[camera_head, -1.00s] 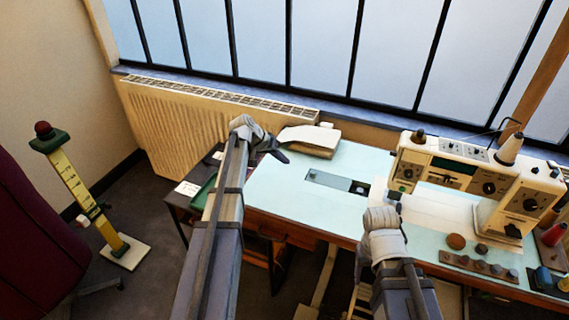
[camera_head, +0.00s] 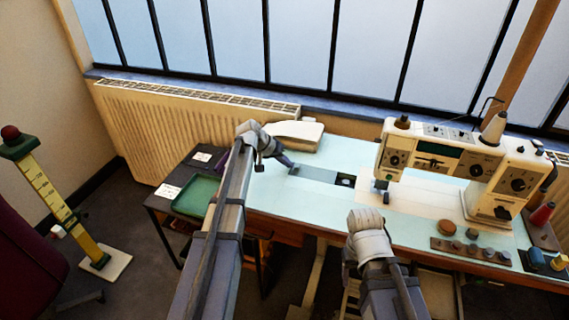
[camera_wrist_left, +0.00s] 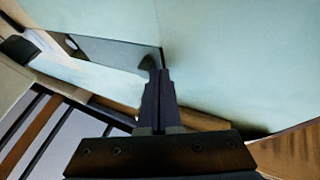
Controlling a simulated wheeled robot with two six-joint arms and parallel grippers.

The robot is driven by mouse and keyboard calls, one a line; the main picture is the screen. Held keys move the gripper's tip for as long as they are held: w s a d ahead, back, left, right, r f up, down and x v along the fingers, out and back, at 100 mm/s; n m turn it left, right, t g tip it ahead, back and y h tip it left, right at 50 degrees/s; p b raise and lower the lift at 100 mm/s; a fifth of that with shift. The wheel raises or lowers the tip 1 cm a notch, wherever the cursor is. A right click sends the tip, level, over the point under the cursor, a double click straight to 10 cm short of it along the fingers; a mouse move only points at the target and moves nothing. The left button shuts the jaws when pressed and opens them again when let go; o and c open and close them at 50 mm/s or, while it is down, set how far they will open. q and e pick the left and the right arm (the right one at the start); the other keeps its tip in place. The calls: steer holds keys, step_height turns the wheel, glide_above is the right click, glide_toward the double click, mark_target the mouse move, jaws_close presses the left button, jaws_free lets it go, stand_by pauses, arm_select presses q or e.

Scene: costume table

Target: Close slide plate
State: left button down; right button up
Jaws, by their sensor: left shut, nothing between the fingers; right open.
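The slide plate (camera_head: 318,174) is a grey-blue strip set into the pale blue sewing table (camera_head: 300,205). A dark opening with a small round light part (camera_head: 346,181) shows at its right end. My left gripper (camera_head: 291,164) is shut and empty, its tips at the plate's left end. In the left wrist view the plate (camera_wrist_left: 108,50) runs up to the shut left fingertips (camera_wrist_left: 160,76). A small dark knob (camera_wrist_left: 148,63) on the plate lies beside the tips; I cannot tell if they touch. My right arm is folded over the table's front edge and its fingers are hidden.
A white sewing machine (camera_head: 440,165) stands right of the plate, with a row of knobs (camera_head: 470,247) before it. A green tray (camera_head: 197,197) is on a dark side table. Clear tabletop lies in front of the plate.

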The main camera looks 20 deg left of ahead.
mark_target(314, 173)
arm_select(q)
steer(key=d, duration=0.8)
steer(key=shift+s, duration=0.2)
arm_select(e)
steer(key=shift+a, duration=0.1)
